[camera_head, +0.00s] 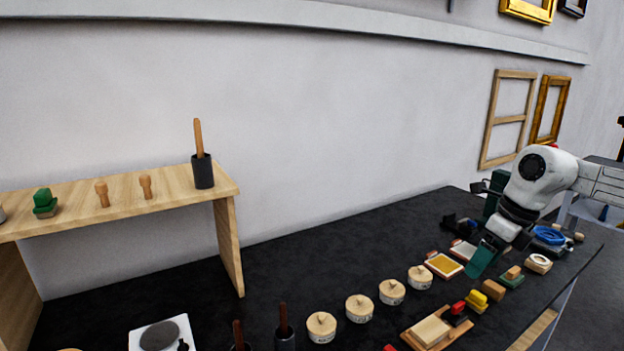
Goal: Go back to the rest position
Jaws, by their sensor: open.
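My gripper (483,260) hangs from my white arm at the right of the view, pointing down over the right part of the black worktop (290,253). Its teal end is just right of a tray with a gold-coloured square (443,265). It is open, and I see nothing held in it. The gap between the fingers is hard to see from this angle, and I cannot tell how high the tips are above the worktop.
Several round wooden lidded pots (359,308) stand in a row left of my gripper. A yellow block (477,300) and a wooden board (436,330) lie in front. A blue coil (548,235) lies right. A wooden shelf (228,240) stands left. Frames hang on the wall.

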